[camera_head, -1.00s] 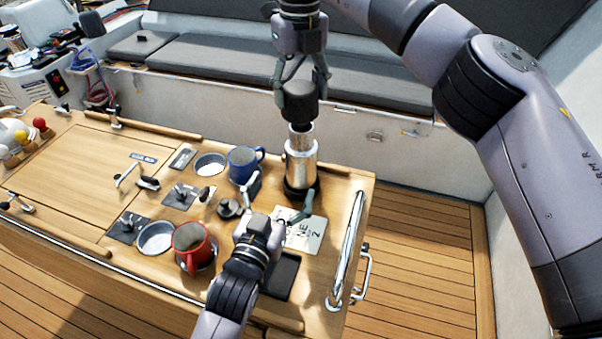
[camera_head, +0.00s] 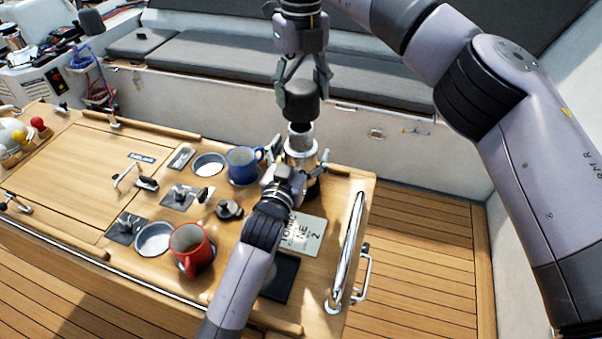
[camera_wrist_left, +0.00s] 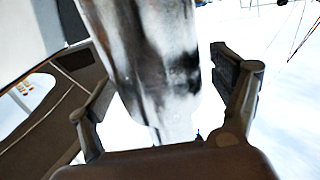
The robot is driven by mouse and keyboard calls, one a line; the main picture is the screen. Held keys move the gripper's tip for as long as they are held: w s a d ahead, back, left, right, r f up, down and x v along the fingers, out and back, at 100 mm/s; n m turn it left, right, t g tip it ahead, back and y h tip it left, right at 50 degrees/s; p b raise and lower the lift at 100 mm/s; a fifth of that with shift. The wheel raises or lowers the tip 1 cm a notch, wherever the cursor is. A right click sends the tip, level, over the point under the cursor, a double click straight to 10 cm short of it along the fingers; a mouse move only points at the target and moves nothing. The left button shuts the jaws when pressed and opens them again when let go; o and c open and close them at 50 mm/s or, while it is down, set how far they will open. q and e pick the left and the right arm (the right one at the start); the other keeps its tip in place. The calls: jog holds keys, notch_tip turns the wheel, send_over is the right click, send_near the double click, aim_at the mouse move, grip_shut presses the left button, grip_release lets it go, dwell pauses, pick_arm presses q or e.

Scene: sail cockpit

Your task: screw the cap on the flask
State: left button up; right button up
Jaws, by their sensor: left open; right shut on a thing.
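The steel flask (camera_head: 301,143) stands upright on the wooden table, its open neck facing up. The black cap (camera_head: 298,102) is held by my right gripper (camera_head: 301,92), just above the flask's mouth and roughly over it. My left gripper (camera_head: 299,163) is open at the flask, with its fingers on either side of the body. In the left wrist view the blurred flask (camera_wrist_left: 150,60) fills the middle between the open fingers of my left gripper (camera_wrist_left: 165,95). The flask's lower part is partly hidden by my left gripper.
A blue mug (camera_head: 243,163) stands left of the flask, and a red mug (camera_head: 192,249) nearer the front. A printed card (camera_head: 304,236) and a dark pad (camera_head: 281,277) lie in front of the flask. A metal rail (camera_head: 346,250) runs along the right edge.

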pick_arm(q)
jog(key=shift+s, duration=0.1)
jog(key=shift+c, duration=0.5)
jog(key=c, duration=1.7)
pick_arm(e)
jog(key=shift+f, duration=2.45)
jog(key=shift+f, duration=0.9)
jog(key=shift+f, duration=0.55)
